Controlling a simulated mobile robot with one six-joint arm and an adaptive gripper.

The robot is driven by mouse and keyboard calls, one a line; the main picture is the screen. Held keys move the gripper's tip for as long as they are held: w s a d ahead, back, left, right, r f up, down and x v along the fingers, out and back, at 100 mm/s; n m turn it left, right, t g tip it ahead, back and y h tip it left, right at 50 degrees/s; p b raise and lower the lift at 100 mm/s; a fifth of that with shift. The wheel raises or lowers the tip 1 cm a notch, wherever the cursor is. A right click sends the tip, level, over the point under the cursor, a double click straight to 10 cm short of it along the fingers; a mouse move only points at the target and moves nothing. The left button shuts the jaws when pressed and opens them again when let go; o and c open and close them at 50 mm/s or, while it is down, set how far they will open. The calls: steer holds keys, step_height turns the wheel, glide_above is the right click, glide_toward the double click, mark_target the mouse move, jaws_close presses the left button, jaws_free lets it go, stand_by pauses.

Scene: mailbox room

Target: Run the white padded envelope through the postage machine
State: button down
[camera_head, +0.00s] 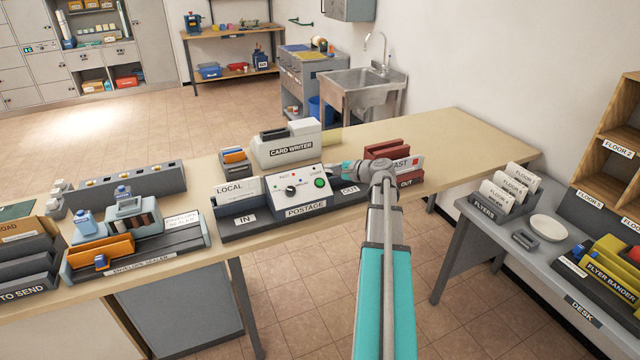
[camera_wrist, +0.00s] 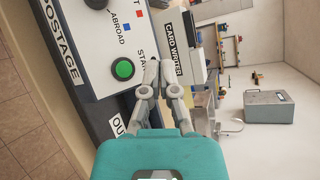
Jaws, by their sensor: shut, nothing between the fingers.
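The postage machine (camera_head: 305,207) stands on the long table, with IN at its left and OUT at its right. Its white sloped panel has a dark dial (camera_head: 291,190) and a green button (camera_head: 320,183), labelled START in the wrist view (camera_wrist: 122,69). My gripper (camera_head: 332,168) is shut and empty, just behind and right of the button. In the wrist view its closed fingertips (camera_wrist: 154,80) are beside the button, and I cannot tell whether they touch anything. I cannot clearly identify a white padded envelope; a white LOCAL piece (camera_head: 238,188) stands behind the IN side.
The card writer (camera_head: 287,148) stands close behind the machine. The envelope sealer (camera_head: 140,250) and TO SEND rack (camera_head: 30,268) are on the left. The table's right end (camera_head: 470,140) is clear.

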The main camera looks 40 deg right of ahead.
mark_target(320, 182)
steer(key=shift+f, duration=0.15)
steer(key=w+f+b, duration=0.1)
steer(key=b, duration=0.1)
steer(key=w+f+b, duration=0.1)
steer(key=f, duration=0.1)
steer(key=w+d+f+b, duration=0.1)
steer(key=f+b, duration=0.1)
steer(key=shift+w+f+b, duration=0.2)
steer(key=shift+w+b, duration=0.1)
steer(key=shift+w+f+b, duration=0.6)
steer(key=shift+f+b, duration=0.2)
